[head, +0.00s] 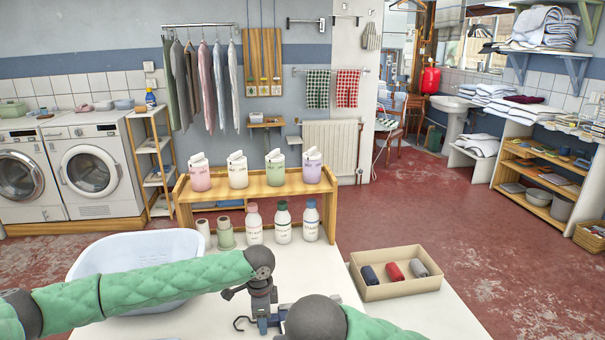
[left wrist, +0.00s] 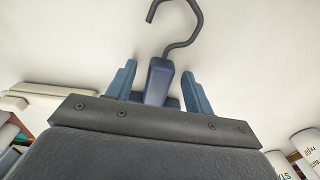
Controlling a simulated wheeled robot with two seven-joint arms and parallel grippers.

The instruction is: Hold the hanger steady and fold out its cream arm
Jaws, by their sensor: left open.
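The hanger has a dark hook (head: 243,323) over the white table and a blue-grey centre piece (left wrist: 158,84). In the left wrist view its hook (left wrist: 186,30) curves upward. My left gripper (head: 268,322) points down at the hanger. In the left wrist view its two blue fingers (left wrist: 159,74) stand apart, one on each side of the centre piece, with gaps visible. A pale strip (left wrist: 65,91) lies left of the fingers there; I cannot tell whether it is the cream arm. My right arm's dark joint hides part of the hanger in the head view. My right gripper does not show.
A white basin (head: 135,250) stands on the table (head: 440,315) at the left. An open cardboard box (head: 395,290) with several rolled cloths is at the right. Bottles (head: 283,222) and a wooden shelf (head: 255,190) stand behind. Some tabletop between basin and box is clear.

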